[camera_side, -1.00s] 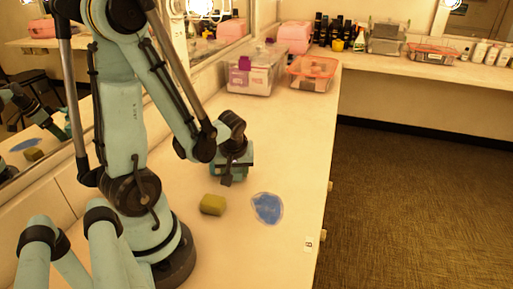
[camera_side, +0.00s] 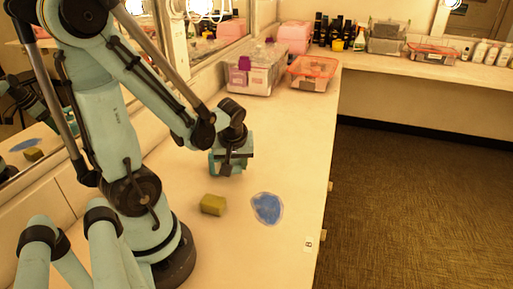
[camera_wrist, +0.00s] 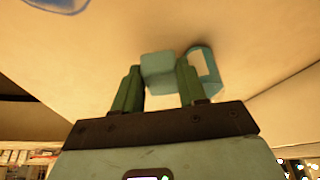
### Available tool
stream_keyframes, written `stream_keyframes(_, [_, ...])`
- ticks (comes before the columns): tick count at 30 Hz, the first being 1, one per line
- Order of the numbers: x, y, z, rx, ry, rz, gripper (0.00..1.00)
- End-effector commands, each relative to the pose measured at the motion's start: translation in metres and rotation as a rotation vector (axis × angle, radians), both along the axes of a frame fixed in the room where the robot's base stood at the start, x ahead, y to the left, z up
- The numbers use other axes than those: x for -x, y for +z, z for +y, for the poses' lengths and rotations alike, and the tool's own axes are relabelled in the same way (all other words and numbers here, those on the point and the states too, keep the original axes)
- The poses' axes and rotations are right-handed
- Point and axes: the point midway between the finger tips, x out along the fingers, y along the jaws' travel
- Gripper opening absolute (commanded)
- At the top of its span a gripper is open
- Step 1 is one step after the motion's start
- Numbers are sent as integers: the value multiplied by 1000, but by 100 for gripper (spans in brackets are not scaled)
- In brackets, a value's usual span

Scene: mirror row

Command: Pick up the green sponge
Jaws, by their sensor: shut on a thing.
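The green sponge (camera_side: 213,205), a yellowish-green block, lies on the pale counter in the side view, left of a flat blue patch (camera_side: 267,208). My gripper (camera_side: 228,168) is above the counter, beyond the sponge and apart from it. In the wrist view my gripper (camera_wrist: 160,88) has its two green fingers shut on a teal thing (camera_wrist: 158,66). This thing has a block-like part between the fingers and a loop-like part by the right finger; I cannot tell its exact kind. The sponge does not show in the wrist view.
A mirror along the left wall reflects the sponge and the blue patch. A clear bin (camera_side: 249,79) and an orange-rimmed box (camera_side: 312,74) stand farther back, with a pink case (camera_side: 295,36) behind. The counter (camera_side: 294,150) right of my gripper is clear up to its edge.

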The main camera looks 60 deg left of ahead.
Motion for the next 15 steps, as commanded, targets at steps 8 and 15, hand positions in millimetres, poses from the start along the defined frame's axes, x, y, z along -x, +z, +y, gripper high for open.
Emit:
stream_keyframes(8, [-1, 24, -19, 0, -8, 0, 3])
stream_keyframes(15, [-2, 49, -62, 0, -10, 0, 3])
